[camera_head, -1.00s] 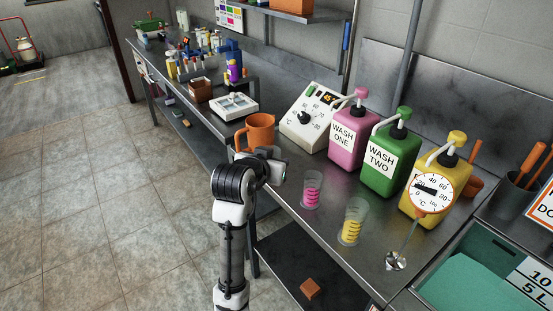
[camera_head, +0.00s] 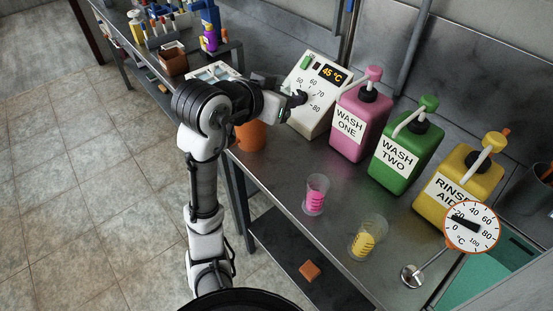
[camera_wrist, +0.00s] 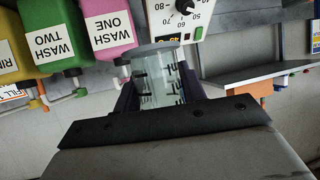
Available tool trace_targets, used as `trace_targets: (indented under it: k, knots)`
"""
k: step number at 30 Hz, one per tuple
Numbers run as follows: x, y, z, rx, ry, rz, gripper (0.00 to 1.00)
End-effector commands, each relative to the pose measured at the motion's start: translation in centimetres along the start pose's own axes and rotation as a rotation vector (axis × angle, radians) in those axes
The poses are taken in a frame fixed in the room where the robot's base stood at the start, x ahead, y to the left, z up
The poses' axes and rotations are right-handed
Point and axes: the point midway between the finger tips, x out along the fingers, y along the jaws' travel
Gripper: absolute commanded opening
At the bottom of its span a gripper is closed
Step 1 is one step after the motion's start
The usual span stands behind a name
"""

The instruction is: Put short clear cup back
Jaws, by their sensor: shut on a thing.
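The short clear cup (camera_wrist: 160,78) shows in the wrist view, see-through with black graduation marks. My gripper (camera_wrist: 161,92) is shut on it, with a dark finger on either side. In the head view my gripper (camera_head: 285,106) is above the counter, in front of the white temperature box (camera_head: 316,92). I cannot make out the cup there.
An orange jug (camera_head: 251,137) stands partly hidden behind my arm. Cups with pink (camera_head: 315,194) and yellow (camera_head: 367,238) markings stand on the steel counter (camera_head: 285,195). Pink (camera_head: 358,120), green (camera_head: 405,158) and yellow (camera_head: 455,178) pump bottles line the back.

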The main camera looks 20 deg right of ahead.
Motion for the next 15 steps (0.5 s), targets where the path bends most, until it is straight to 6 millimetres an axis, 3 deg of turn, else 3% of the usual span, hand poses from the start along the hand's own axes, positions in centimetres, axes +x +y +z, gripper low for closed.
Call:
trace_targets:
  k: [15]
  knots:
    - [4.5, 0.1, 9.2, -0.008, -0.002, 0.002, 0.17]
